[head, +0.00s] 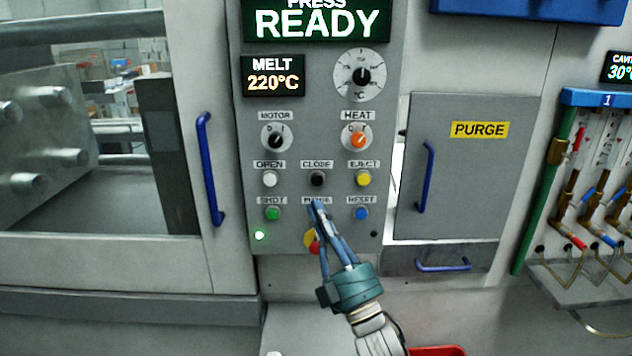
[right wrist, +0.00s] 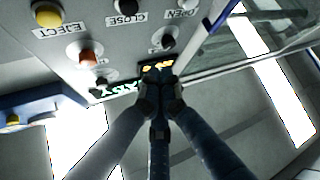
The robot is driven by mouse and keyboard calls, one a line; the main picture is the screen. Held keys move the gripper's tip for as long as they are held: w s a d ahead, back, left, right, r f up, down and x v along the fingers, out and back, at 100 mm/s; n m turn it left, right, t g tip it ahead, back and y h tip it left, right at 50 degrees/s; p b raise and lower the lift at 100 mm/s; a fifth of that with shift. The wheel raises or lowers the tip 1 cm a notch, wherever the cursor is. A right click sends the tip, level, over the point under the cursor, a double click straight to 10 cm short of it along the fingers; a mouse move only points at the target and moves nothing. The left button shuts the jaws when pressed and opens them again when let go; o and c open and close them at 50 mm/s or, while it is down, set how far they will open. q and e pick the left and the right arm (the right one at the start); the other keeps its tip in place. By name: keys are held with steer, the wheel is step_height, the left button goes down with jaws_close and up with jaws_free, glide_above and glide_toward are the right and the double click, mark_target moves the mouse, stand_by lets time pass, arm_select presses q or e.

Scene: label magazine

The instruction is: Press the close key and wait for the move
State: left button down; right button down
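The close key is a round black button (head: 317,179) under the CLOSE label, in the middle of the grey control panel (head: 285,235). In the right wrist view, the black close key (right wrist: 127,7) is at the top edge, with its label under it. The fingertips also meet in the right wrist view (right wrist: 160,82). I see no contact with the key. My left gripper is not in view.
Nearby are the white open button (head: 269,179), yellow eject button (head: 363,178), green shot button (head: 272,213) and blue reset button (head: 361,213). A red and yellow button (head: 311,242) is partly behind my fingers. The display (head: 317,22) reads READY. A blue door handle (head: 209,168) stands left.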

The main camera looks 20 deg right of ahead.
mark_target(317, 179)
steer(key=shift+w, duration=0.1)
steer(key=shift+w+d+b, duration=0.4)
steer(key=shift+w+b, duration=0.25)
steer(key=shift+w, duration=0.75)
steer(key=shift+w+d+b, duration=0.4)
steer(key=shift+w+b, duration=0.2)
steer(key=shift+w, duration=0.8)
steer(key=shift+w+d+b, duration=0.4)
steer(key=shift+w+b, duration=0.25)
steer(key=shift+w, duration=0.75)
steer(key=shift+w+d, duration=0.1)
steer(key=shift+w, duration=0.3)
